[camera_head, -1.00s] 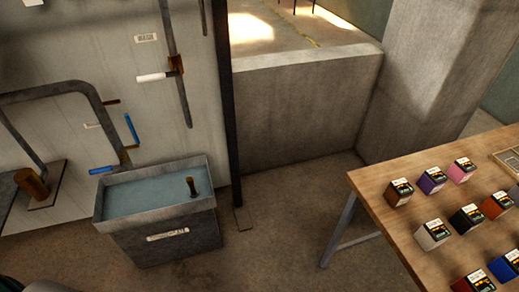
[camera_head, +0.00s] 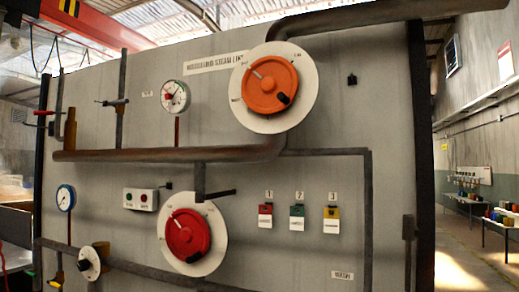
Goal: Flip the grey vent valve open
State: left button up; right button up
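I cannot single out a grey vent valve for certain. A dark-handled lever (camera_head: 112,102) sits on a thin vertical pipe at the upper left of the panel. Another dark lever (camera_head: 220,193) sticks out to the right from a short pipe above the red wheel. A small white round dial with a dark knob (camera_head: 89,263) is at the lower left. Neither of my grippers is in view.
A grey panel (camera_head: 310,90) fills the middle. It carries an orange wheel (camera_head: 270,84), a red wheel (camera_head: 187,235), gauges (camera_head: 174,96), a button box (camera_head: 140,199) and three coloured tags (camera_head: 297,217). An open aisle (camera_head: 470,245) runs along the right.

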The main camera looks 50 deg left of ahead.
aim_at(114, 103)
jog(key=u, duration=1.3)
jog(key=i+j+u, duration=0.25)
jog(key=u, duration=0.15)
jog(key=i+j+u, duration=0.55)
jog(key=u, duration=0.2)
jog(key=i+j+u, duration=0.1)
jog(key=i+u, duration=0.25)
